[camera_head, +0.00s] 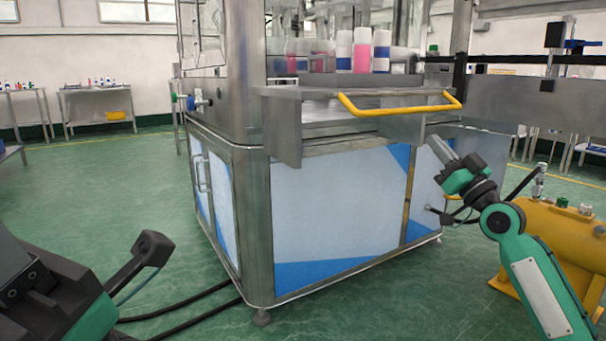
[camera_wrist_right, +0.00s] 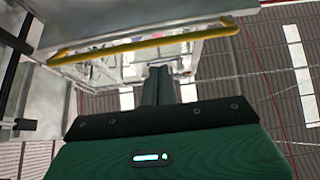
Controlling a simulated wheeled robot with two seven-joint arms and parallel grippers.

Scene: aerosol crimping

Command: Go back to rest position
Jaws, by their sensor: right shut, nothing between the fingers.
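My right gripper (camera_head: 440,148) is raised at the right of the head view, in front of the machine's lower right side and below the yellow handle. Its fingers are together with nothing between them. In the right wrist view the shut fingers (camera_wrist_right: 158,84) point up toward the yellow handle, and nothing shows in them. My left arm comes in at the lower left of the head view. Its dark end part (camera_head: 152,247) shows over the green floor, but its fingers cannot be made out clearly.
A steel machine cabinet (camera_head: 340,215) stands in the middle. Its yellow handle (camera_head: 400,110) juts out toward me, with several cans (camera_head: 362,52) behind it. A yellow tank (camera_head: 560,235) stands at the right. Black hoses (camera_head: 195,302) lie on the floor. Green floor is free at the left.

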